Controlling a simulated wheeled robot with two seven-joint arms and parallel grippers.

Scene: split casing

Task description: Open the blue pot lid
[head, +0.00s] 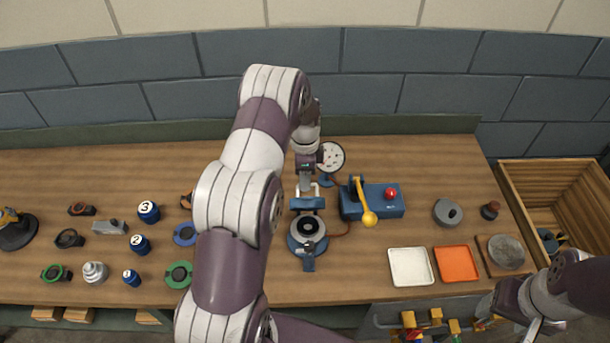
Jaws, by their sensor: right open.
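The blue pot (293,244) stands near the middle of the table, with a round black and pale top and a blue handle (308,264) toward the front. A blue block-like part (307,203) is just behind it; I cannot tell if this is the lid. My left gripper (306,189) points down at the back of this blue part, at or very near it. The fingers are small here, so their grip is unclear. My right gripper (527,326) is open and empty at the lower right, away from the pot, partly cut by the frame edge.
A blue box (384,207) with a yellow lever (367,207) and red button (391,193) is right of the pot. White (410,267) and orange (456,264) trays lie at front right. Numbered blue cans (148,211) and rings are left. A wooden bin (535,178) stands far right.

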